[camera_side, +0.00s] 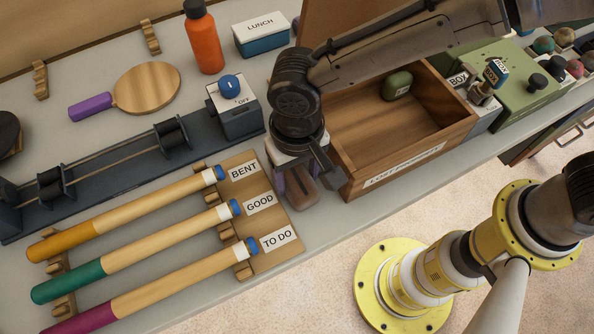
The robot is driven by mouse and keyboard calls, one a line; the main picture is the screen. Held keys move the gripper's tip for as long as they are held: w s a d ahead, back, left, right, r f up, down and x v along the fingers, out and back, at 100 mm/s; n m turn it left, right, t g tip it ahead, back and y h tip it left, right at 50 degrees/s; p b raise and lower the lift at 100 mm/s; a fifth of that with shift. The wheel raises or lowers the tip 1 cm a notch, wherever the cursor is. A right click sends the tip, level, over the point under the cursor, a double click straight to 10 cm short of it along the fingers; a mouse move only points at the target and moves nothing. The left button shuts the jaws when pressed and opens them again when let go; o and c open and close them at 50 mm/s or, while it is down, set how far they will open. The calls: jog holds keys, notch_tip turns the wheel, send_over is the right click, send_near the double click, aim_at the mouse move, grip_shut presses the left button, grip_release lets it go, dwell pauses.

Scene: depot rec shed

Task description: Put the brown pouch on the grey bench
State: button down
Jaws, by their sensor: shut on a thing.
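My gripper (302,186) points down just left of an open wooden box and is shut on the brown pouch (303,194). The pouch is small and dark brown, and the gripper hides its upper part. It is low over the grey bench (325,212), close to the bench's front edge. I cannot tell whether the pouch touches the bench top.
The wooden box (358,172) stands right of my gripper, with a green object (397,85) inside. Left is a labelled wooden rack (285,250) holding three cues (150,243). A grey switch box (240,118), an orange bottle (204,40) and a lunch box (262,38) stand behind.

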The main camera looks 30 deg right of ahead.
aim_at(297, 177)
jog(key=shift+c, duration=0.5)
grip_release()
jog(key=shift+r, duration=0.1)
notch_tip(297, 177, up, 12)
jog(key=shift+r, duration=0.1)
jog(key=d+r+t+y, duration=0.1)
jog(key=d+r, duration=0.3)
jog(key=d, duration=0.8)
jog(key=d+r+t, duration=0.2)
jog(key=d+r, duration=0.2)
jog(key=d, duration=0.7)
jog(key=s+d+f+t+h, duration=0.1)
jog(key=s+d+f+t, duration=0.1)
jog(key=s+d, duration=0.8)
jog(key=d+f, duration=0.1)
jog(key=d, duration=0.2)
jog(key=shift+d+f+t, duration=0.15)
jog(key=shift+d+t, duration=0.1)
jog(key=shift+t, duration=0.05)
